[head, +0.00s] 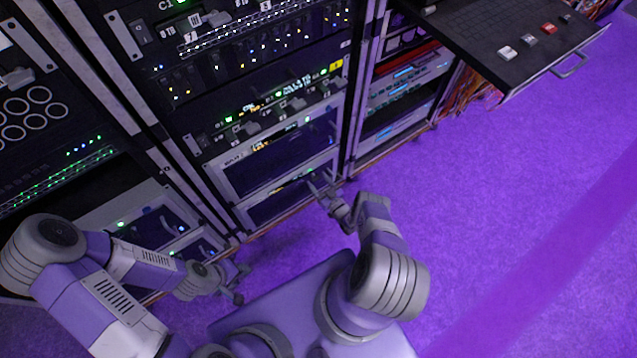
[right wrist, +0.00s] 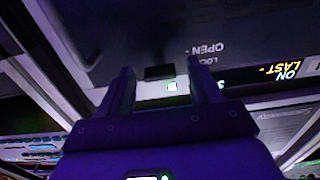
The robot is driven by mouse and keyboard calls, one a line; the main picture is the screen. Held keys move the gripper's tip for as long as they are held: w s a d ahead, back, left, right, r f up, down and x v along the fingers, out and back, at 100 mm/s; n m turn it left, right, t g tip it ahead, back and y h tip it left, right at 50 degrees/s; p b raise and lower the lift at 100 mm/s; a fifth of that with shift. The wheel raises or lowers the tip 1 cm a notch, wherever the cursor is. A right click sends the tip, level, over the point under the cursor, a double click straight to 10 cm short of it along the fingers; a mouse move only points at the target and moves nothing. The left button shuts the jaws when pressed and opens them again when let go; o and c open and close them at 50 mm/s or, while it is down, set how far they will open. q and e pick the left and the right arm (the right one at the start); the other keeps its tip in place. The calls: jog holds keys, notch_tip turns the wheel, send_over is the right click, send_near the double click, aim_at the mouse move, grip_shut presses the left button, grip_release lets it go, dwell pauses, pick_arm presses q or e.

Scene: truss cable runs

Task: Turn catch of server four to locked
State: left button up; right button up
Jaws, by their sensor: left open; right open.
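My right gripper (head: 321,184) is open in front of the lower units of the middle rack in the head view. In the right wrist view its two fingers (right wrist: 161,78) stand either side of a small dark block (right wrist: 159,72), probably the catch; I cannot tell whether they touch it. No number four is readable there. The catch's position is unclear. My left gripper (head: 241,284) is open and empty, low near the rack's foot.
A dark drawer (head: 490,40) with small blocks on top and a handle (head: 570,66) juts out at upper right. Rack posts (head: 352,95) stand between the bays. Purple floor (head: 520,180) is clear to the right.

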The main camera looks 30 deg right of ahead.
jog(key=shift+w, duration=0.2)
jog(key=c, duration=1)
jog(key=shift+c, duration=0.2)
jog(key=shift+m, duration=8.9)
